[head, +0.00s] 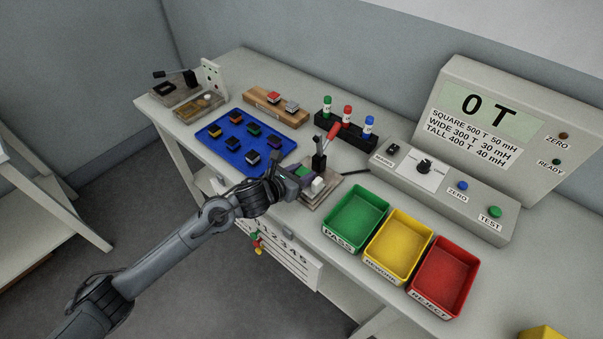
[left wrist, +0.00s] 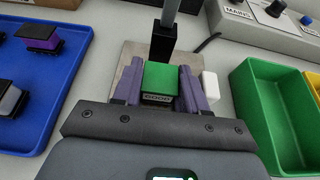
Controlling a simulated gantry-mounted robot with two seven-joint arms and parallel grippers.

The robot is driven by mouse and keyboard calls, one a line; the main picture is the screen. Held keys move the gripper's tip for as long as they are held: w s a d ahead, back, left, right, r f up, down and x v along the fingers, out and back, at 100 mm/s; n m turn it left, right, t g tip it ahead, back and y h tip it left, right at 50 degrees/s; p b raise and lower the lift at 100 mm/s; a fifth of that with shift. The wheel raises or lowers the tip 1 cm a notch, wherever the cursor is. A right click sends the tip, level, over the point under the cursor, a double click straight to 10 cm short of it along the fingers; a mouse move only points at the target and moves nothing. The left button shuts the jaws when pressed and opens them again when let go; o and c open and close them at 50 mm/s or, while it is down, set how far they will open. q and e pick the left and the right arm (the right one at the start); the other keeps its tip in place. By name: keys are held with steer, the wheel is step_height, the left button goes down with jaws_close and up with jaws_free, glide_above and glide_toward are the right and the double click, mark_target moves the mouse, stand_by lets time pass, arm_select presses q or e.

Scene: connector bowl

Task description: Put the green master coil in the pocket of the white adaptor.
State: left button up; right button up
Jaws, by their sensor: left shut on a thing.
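My left gripper (head: 299,177) is at the test fixture (head: 326,195), a grey plate with a black post. In the left wrist view, its two purple fingers (left wrist: 160,92) are shut on the green master coil (left wrist: 160,78), which has a "GOOD" label on its near side. The coil also shows in the head view (head: 301,170). It is in front of the black post; I cannot tell whether it touches anything below. A small white block, perhaps the white adaptor (head: 318,185), is just right of the fingers (left wrist: 210,84). Its pocket cannot be made out. My right gripper is not in view.
A blue tray (head: 213,131) with several coils is to the left. Behind are a wooden rack (head: 262,106) and a black marker stand (head: 338,125). Green (head: 358,217), yellow and red bins stand right.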

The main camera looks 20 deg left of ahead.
arm_select(q)
steer(key=shift+f, duration=0.4)
steer(key=o, duration=0.7)
steer(key=shift+o, duration=0.5)
steer(key=shift+f, duration=0.1)
